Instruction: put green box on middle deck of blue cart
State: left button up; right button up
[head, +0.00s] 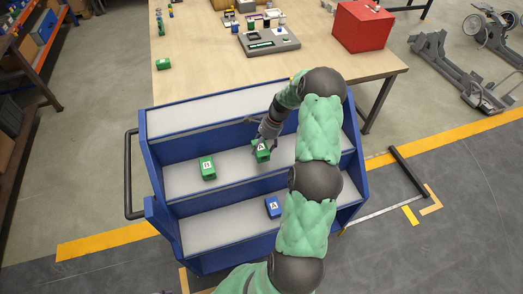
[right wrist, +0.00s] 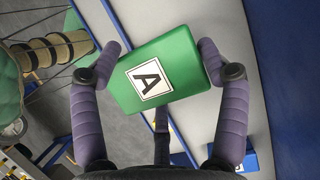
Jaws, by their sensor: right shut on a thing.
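My right gripper (head: 261,144) is shut on a green box (head: 262,154) with a white "A" label. In the right wrist view the green box (right wrist: 165,72) sits between the two fingers (right wrist: 162,52). In the head view the box is at the middle deck (head: 232,163) of the blue cart (head: 158,184); whether it touches the deck I cannot tell. A second green box (head: 208,168) with a white letter label stands on the same deck, to the left. My left gripper is not in view.
A blue box (head: 273,207) with an "A" label sits on the lower deck. The top deck (head: 205,111) is empty where visible.

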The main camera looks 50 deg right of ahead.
aim_at(262, 145)
jog(key=d+f, duration=0.1)
jog(key=w+d+f, duration=0.1)
jog(key=f, duration=0.1)
jog(key=w+f, duration=0.1)
jog(key=shift+d+f, duration=0.15)
jog(key=shift+d, duration=0.25)
jog(key=shift+w+d+f+b, duration=0.1)
jog(key=shift+w+f+b, duration=0.05)
jog(key=shift+f+b, duration=0.15)
jog(key=shift+f, duration=1.3)
jog(key=shift+f+b, duration=0.2)
jog(key=shift+b, duration=0.1)
jog(key=o, duration=1.4)
jog(key=shift+r, duration=0.15)
jog(key=p+v, duration=0.1)
jog(key=v, duration=1.1)
